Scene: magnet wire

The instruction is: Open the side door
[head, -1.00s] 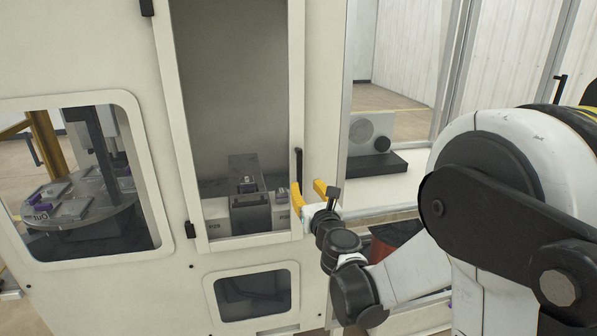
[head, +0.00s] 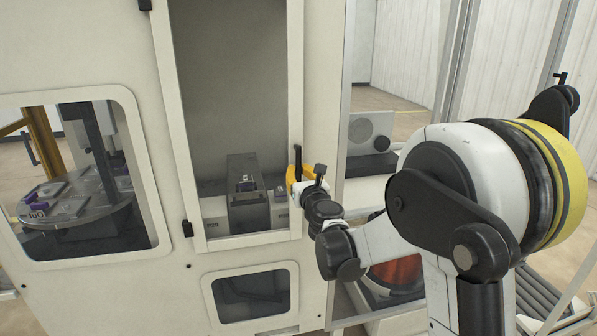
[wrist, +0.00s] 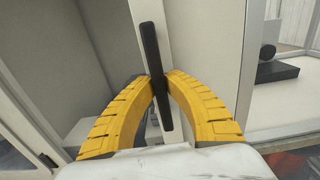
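The side door (head: 296,80) is a tall white-framed panel with a large window, and it looks closed against the cream machine. Its hinges are on the left edge and its black vertical handle (head: 297,155) is on the right edge. The handle (wrist: 150,50) also shows upright in the middle of the wrist view. My gripper (head: 294,174) has yellow curved fingers at the lower part of the handle. In the wrist view the fingertips of my gripper (wrist: 160,77) close in on the handle from both sides. The lower handle passes between the fingers.
A cream wall with a window onto a round table (head: 75,215) is at the left. A small lower window (head: 250,295) sits below the door. A bay with a dark block (head: 370,165) is right of the door. Conveyor rollers (head: 545,290) lie at the lower right.

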